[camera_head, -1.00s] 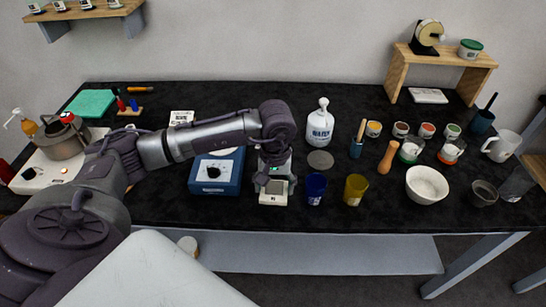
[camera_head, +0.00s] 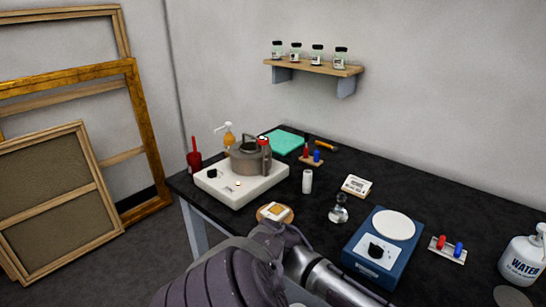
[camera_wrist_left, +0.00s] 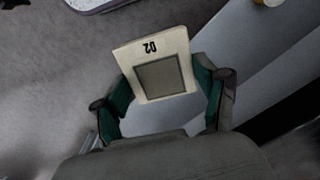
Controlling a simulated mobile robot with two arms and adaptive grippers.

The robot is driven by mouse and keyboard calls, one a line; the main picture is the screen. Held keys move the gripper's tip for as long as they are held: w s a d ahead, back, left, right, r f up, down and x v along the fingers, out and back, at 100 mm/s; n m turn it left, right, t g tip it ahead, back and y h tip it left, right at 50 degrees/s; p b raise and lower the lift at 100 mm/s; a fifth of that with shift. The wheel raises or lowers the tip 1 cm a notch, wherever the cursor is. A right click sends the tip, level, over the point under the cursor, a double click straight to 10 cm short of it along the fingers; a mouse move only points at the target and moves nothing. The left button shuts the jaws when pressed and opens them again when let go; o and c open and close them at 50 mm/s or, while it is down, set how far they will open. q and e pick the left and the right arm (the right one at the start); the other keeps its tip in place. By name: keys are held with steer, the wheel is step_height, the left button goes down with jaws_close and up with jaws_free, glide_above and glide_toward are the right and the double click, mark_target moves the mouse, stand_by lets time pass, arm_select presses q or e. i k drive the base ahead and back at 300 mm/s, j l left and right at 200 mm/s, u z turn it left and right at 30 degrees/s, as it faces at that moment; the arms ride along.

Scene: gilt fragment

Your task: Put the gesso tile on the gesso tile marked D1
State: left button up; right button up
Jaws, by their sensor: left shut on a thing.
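My left gripper (camera_wrist_left: 166,88) is shut on a cream gesso tile (camera_wrist_left: 186,49) with a grey square in its middle. The mark on the tile reads D2, upside down in the left wrist view. The green-padded fingers are on either side of it, and the floor shows below. In the head view my left arm crosses the bottom, with its gripper out of the frame. A small tile with a yellow square (camera_head: 275,210) lies on a round wooden board at the table's front edge; I see no readable mark on it. I cannot make out D1 anywhere. My right gripper is not in view.
On the black table (camera_head: 455,195) stand a hotplate (camera_head: 225,190) with a pot (camera_head: 249,160), a blue device (camera_head: 360,265), a white card (camera_head: 357,186), a glass vessel (camera_head: 339,212) and a water bottle (camera_head: 522,257). Frames (camera_head: 150,125) lean at left.

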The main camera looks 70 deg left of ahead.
mark_target(275, 210)
steer(key=k+j+z, duration=0.15)
steer(key=k+j, duration=0.25)
steer(key=j, duration=0.3)
steer(key=k+j+z, duration=0.15)
steer(key=k+j, duration=0.3)
steer(key=j, duration=0.2)
steer(key=k+j+z, duration=0.1)
steer(key=k+j, duration=0.4)
steer(key=j, duration=0.15)
